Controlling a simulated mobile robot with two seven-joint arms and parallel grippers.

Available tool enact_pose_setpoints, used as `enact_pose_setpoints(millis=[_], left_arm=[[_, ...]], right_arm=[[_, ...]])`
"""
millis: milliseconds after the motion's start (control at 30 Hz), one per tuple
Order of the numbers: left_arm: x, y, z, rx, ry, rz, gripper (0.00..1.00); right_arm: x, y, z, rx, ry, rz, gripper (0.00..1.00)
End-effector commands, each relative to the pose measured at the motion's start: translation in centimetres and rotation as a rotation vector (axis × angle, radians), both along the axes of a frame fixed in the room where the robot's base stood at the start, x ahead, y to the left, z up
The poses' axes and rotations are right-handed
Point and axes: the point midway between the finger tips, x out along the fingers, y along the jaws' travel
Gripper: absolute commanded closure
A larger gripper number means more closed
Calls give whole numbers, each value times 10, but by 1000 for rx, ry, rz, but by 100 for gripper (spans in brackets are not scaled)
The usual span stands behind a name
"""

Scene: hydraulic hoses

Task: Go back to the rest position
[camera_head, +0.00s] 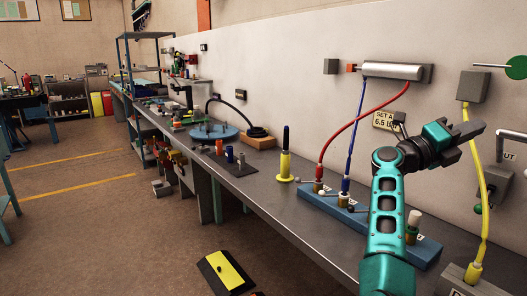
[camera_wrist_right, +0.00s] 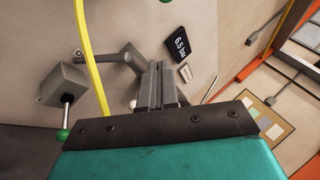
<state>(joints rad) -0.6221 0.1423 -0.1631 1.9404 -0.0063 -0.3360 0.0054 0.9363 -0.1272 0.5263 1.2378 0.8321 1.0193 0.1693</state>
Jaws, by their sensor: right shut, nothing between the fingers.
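My right gripper (camera_head: 476,130) is raised above the bench on the right side of the head view, in front of the wall. Its fingers are together and empty. In the right wrist view, its two fingers (camera_wrist_right: 156,88) lie side by side with nothing between them. My left gripper is not in either view.
The grey bench (camera_head: 268,189) runs along the wall. A blue manifold block (camera_head: 327,205) carries red (camera_head: 350,128) and blue (camera_head: 353,135) hoses up to a cylinder (camera_head: 392,71). A yellow hose (camera_head: 484,180) hangs close to the right gripper. Open floor (camera_head: 110,235) lies at the left.

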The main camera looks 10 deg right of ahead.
Motion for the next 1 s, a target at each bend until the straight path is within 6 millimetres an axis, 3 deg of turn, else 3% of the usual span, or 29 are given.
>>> enact_pose_setpoints(millis=[167, 267, 367, 533, 667, 800, 900, 1000], left_arm=[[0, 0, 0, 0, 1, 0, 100], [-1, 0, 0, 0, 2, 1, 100], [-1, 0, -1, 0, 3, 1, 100], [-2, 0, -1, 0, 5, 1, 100], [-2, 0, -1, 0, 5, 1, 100], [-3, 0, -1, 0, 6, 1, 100], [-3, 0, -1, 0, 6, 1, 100], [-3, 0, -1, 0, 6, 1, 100]], right_arm=[[23, 35, -8, -336, 326, 228, 100], [38, 69, -27, -498, 530, 364, 100], [46, 109, -60, -644, 750, 500, 100], [38, 177, -141, -849, 1143, 735, 100], [5, 222, -213, -970, 1455, 915, 100], [-57, 258, -288, -1060, 1794, 1105, 100], [-108, 273, -327, -1094, 2007, 1226, 100], [-153, 281, -352, -1105, 2170, 1320, 100]])
